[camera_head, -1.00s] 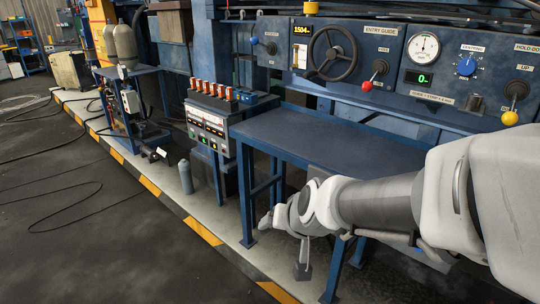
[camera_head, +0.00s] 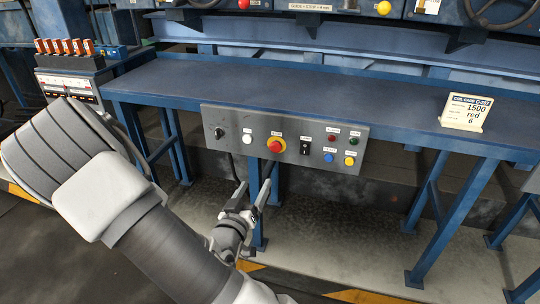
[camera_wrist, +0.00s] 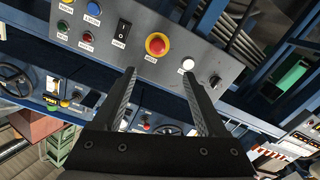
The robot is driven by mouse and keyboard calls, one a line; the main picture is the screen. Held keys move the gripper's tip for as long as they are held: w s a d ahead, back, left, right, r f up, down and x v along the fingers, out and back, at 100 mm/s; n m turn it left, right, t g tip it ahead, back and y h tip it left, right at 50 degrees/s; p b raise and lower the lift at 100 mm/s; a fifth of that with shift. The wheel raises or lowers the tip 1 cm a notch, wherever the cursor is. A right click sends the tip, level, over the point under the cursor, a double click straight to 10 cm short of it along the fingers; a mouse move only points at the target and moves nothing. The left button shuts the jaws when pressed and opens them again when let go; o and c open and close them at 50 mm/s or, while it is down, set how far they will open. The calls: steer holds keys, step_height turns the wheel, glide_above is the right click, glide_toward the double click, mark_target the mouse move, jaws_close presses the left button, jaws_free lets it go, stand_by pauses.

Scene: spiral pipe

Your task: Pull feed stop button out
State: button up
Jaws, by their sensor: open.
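The feed stop button is most likely the red mushroom button on a yellow ring (camera_head: 276,145), on the grey control panel (camera_head: 225,120) fixed to the front of the blue bench. My gripper (camera_head: 258,186) is below and slightly left of the button in the head view, fingers pointing up toward the panel. The gripper is open and empty, and in the wrist view (camera_wrist: 160,78) the fingers appear apart from the button.
The panel also has a black knob (camera_head: 219,133), a white button (camera_head: 248,139), a black switch (camera_head: 305,147) and several small coloured buttons. A coil card (camera_head: 465,112) stands on the bench top (camera_head: 330,80). Blue legs (camera_head: 450,220) stand below; the bench top is otherwise clear.

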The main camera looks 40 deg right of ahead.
steer(key=b, duration=0.3)
glide_toward(274, 148)
steer(key=x, duration=0.8)
steer(key=shift+w+d, duration=0.2)
steer(key=shift+d, duration=0.15)
steer(key=shift+h, duration=0.3)
jaws_close()
stand_by(0.5)
